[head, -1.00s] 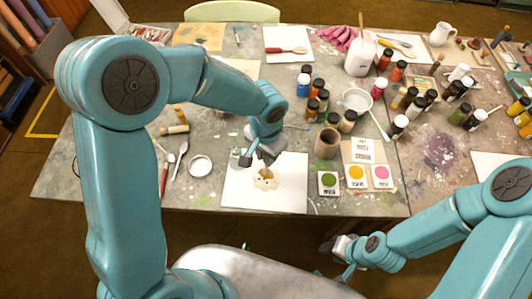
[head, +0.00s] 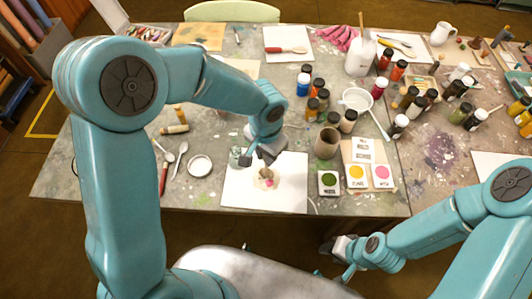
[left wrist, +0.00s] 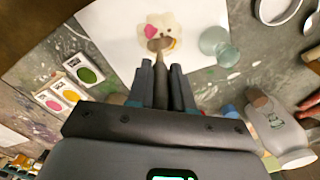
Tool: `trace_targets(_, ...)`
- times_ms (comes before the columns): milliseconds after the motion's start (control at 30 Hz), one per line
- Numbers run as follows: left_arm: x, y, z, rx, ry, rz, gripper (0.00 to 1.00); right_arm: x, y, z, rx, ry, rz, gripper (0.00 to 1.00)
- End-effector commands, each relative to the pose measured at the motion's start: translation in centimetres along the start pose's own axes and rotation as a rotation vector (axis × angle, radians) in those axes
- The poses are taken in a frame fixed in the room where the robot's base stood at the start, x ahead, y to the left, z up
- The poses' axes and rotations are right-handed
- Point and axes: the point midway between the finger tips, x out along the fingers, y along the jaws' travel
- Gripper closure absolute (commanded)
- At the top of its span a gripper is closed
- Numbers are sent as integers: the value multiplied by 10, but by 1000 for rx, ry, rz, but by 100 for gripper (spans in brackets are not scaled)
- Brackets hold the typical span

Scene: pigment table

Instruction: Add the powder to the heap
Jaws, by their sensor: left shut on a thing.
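A pale, cream-coloured heap (head: 258,182) lies on a white sheet (head: 293,195) near the table's front edge. My left gripper (head: 262,158) is right above the heap, shut on a slim brownish tool, which looks like a small spoon (left wrist: 160,45). The spoon's end points down over the middle of the heap; I cannot tell whether it touches or holds powder. My right gripper (head: 342,262) hangs in front of the table, away from the heap; its jaws are unclear.
Cards with green (head: 328,181), yellow (head: 356,174) and pink (head: 382,174) patches lie right of the sheet. A brown cup (head: 326,144) and several paint bottles stand behind them. A clear glass (left wrist: 214,42) stands beside the heap. A round white dish (head: 199,166) lies left.

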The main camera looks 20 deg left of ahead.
Motion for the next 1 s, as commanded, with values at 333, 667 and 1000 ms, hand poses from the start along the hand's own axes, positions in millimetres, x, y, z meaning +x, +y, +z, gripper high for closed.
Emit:
trace_targets(333,1,0,1,0,-2,1,96,1,0,0,0,0,0,57)
trace_targets(667,-4,0,1,0,-2,1,96,-3,-1,0,0,0,0,57)
trace_targets(1000,-35,0,0,-1,0,1,96,-23,-8,0,0,0,0,57)
